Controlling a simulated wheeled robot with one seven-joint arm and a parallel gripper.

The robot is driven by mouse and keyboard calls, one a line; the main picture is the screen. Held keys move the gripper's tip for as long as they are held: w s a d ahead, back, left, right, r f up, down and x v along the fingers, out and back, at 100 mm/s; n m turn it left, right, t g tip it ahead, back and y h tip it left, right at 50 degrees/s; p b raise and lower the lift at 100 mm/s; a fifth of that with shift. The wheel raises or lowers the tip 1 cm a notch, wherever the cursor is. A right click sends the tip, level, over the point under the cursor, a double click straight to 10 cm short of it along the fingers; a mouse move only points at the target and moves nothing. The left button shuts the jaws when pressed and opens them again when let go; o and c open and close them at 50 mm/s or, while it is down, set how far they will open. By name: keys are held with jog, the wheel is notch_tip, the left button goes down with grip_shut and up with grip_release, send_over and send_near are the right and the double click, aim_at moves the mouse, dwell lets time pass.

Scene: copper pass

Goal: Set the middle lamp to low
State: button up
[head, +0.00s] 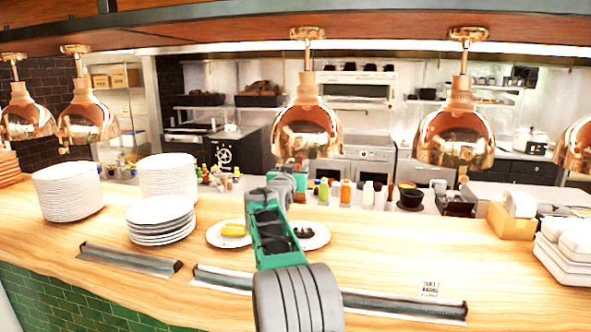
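Several copper dome lamps hang in a row from the wooden beam above the counter. The middle lamp (307,130) hangs just right of the picture's centre, behind and above the end of my arm. My gripper (291,170) is at the far end of my green and grey arm, close under this lamp's lower rim. Its fingers are small and partly hidden by my own wrist, so I cannot tell whether they are open, or whether they touch anything. The middle lamp's setting and any control under its rim cannot be made out.
Neighbouring lamps hang at left (88,122) and right (454,138). Stacked plates (160,220) stand on the wooden counter (380,250) at left. Plates with food (229,234) lie beside my arm. Sauce bottles (346,192) stand behind; white trays (568,255) are at right.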

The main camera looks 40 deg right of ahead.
grip_shut()
dwell(1.2)
